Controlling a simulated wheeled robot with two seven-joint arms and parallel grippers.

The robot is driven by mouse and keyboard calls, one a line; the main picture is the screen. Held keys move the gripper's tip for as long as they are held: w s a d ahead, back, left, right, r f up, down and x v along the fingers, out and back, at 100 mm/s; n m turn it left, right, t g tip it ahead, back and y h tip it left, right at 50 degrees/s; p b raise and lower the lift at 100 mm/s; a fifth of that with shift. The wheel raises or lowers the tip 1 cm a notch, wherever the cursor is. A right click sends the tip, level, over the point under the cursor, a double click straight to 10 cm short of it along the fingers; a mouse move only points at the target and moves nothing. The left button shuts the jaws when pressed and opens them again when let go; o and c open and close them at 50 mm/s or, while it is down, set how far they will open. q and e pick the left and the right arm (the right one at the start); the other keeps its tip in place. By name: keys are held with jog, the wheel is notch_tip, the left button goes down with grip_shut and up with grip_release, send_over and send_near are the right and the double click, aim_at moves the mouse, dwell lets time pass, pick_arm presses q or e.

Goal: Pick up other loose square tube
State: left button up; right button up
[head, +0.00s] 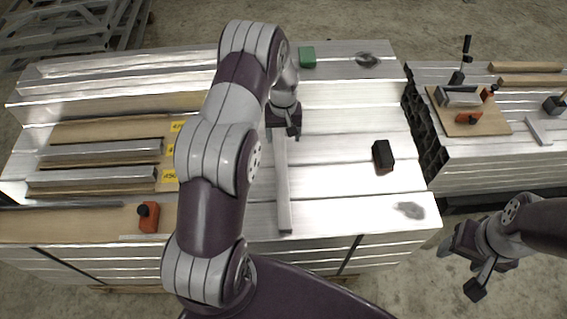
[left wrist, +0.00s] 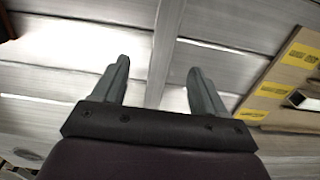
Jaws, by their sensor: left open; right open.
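A loose grey square tube (head: 284,190) lies on the aluminium stack, running from under my left gripper toward the front edge. My left gripper (head: 283,131) is open above its far end. In the left wrist view the tube (left wrist: 168,35) runs between the two spread fingers (left wrist: 158,68), with gaps on both sides. Two more square tubes (head: 105,151) (head: 95,177) lie side by side on a wooden board (head: 85,132) with yellow labels, left of my left arm. My right gripper (head: 460,268) is open and empty over the floor at the right.
A black block (head: 382,156) and a green block (head: 307,57) sit on the stack. An orange-and-black clamp (head: 148,216) stands at the front left. A second stack at the right carries a clamping board (head: 468,122) and a short tube (head: 538,131). A gap separates the stacks.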

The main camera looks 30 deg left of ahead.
aim_at(280, 158)
pick_arm(q)
jog(key=f, duration=0.8)
jog(key=a+f, duration=0.1)
jog(key=f, duration=0.3)
jog(key=shift+s+p, duration=0.2)
jog(key=shift+p, duration=0.2)
grip_shut()
